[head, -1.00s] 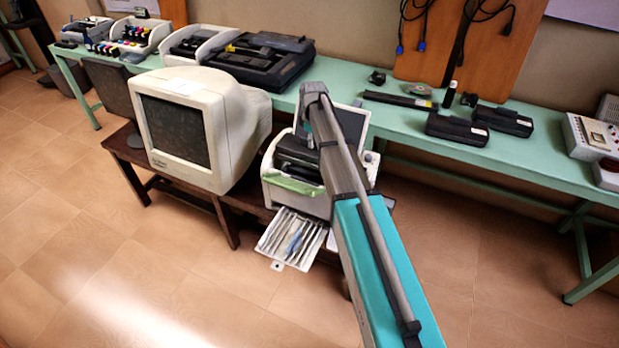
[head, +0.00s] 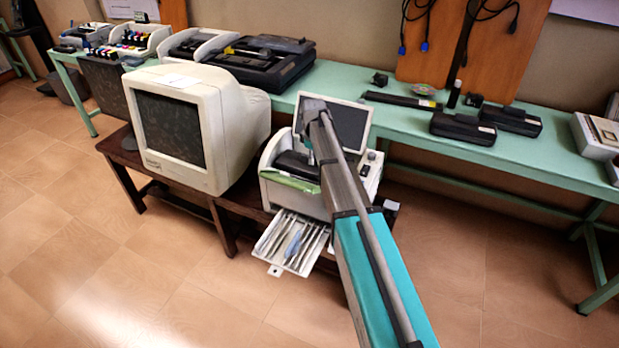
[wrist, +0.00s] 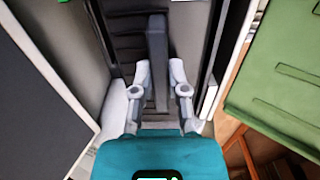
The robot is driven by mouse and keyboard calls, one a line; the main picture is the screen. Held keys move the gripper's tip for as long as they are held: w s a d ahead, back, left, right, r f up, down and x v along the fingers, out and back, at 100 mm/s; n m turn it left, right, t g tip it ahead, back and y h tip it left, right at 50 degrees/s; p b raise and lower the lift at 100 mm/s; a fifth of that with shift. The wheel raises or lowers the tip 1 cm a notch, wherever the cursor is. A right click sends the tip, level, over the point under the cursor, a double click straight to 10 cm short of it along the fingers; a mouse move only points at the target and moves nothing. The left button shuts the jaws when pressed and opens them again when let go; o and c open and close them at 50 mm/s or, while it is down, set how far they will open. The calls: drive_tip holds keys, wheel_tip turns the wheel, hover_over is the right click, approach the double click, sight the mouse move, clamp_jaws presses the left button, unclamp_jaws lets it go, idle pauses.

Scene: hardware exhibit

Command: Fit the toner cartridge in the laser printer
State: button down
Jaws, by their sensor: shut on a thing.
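The laser printer (head: 312,204) is off-white and stands on a low dark table with its lid (head: 345,122) raised. Its dark cavity (wrist: 128,42) fills the top of the wrist view. The toner cartridge (wrist: 157,62) appears as a dark grey bar between my gripper's fingers; a dark body also shows in the printer's opening in the head view (head: 291,166). My gripper (wrist: 160,70) is shut on the bar, over the cavity. My arm hides the gripper and part of the opening in the head view. I cannot tell whether the cartridge is seated.
A green flap (wrist: 283,85) lies at the printer's front. A paper tray (head: 287,243) juts out below. A bulky CRT monitor (head: 190,125) stands close on the left. The green bench (head: 410,140) behind holds black cartridges (head: 463,128) and other devices. The floor in front is clear.

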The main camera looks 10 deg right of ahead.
drive_tip(key=shift+f+b, duration=0.65)
drive_tip(key=shift+f, duration=0.3)
drive_tip(key=shift+f+b, duration=2.25)
drive_tip(key=shift+f, duration=0.2)
drive_tip(key=c, duration=0.6)
unclamp_jaws()
drive_tip(key=shift+c, duration=0.2)
drive_tip(key=shift+r, duration=0.15)
wheel_tip(320, 180, up, 12)
drive_tip(key=p, duration=1.2)
drive_tip(key=shift+r, duration=0.1)
